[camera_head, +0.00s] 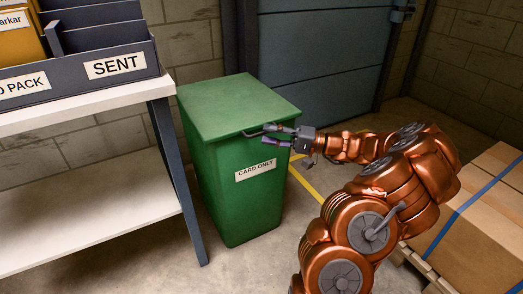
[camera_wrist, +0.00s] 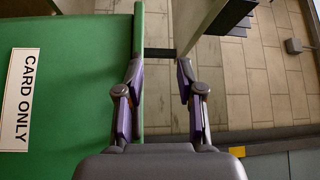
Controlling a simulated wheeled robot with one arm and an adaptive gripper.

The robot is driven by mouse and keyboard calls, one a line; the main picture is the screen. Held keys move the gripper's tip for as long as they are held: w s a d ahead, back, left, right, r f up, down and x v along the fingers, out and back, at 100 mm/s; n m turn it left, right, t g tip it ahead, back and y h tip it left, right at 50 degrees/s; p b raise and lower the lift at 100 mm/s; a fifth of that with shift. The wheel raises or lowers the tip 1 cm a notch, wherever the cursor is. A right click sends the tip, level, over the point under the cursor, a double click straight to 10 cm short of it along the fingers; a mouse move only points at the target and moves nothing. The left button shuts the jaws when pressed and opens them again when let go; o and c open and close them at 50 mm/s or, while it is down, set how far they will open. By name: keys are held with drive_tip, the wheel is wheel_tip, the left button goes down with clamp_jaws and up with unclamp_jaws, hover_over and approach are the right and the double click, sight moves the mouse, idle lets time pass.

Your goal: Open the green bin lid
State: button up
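The green bin (camera_head: 222,190) stands on the floor with its flat lid (camera_head: 235,102) down. A dark bar handle (camera_head: 250,134) sticks out at the lid's front edge. In the wrist view a dark bar (camera_wrist: 159,54), apparently this handle, spans the gap near the fingertips. My gripper (camera_head: 268,135) is at the bin's front, just under the lid edge by the handle. Its purple-grey fingers are apart in the wrist view (camera_wrist: 160,66), with nothing visibly pinched. I cannot tell whether they touch the bar. The "CARD ONLY" label (camera_head: 255,171) is on the bin's front.
A shelf table (camera_head: 85,107) with a "SENT" tray (camera_head: 115,65) stands close left of the bin. A blue-grey door (camera_head: 325,50) and block wall are behind. Strapped cardboard boxes (camera_head: 485,220) sit at the right. Floor before the bin is clear.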

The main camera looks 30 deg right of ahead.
sight(262, 134)
drive_tip(key=d+f+m+t+h+b, duration=0.1)
drive_tip(key=d+f+t, duration=0.1)
drive_tip(key=d+f, duration=0.25)
drive_tip(key=shift+r+b+x, duration=0.15)
drive_tip(key=shift+b+x, duration=0.2)
drive_tip(key=shift+x, duration=0.85)
drive_tip(key=shift+r+b+x, duration=0.15)
drive_tip(key=shift+b+x, duration=0.25)
drive_tip(key=shift+x, duration=0.75)
drive_tip(key=shift+r+b+x, duration=0.2)
drive_tip(key=shift+b+x, duration=0.15)
drive_tip(key=shift+x, duration=0.85)
drive_tip(key=shift+d, duration=0.1)
drive_tip(key=shift+c, duration=0.2)
clamp_jaws()
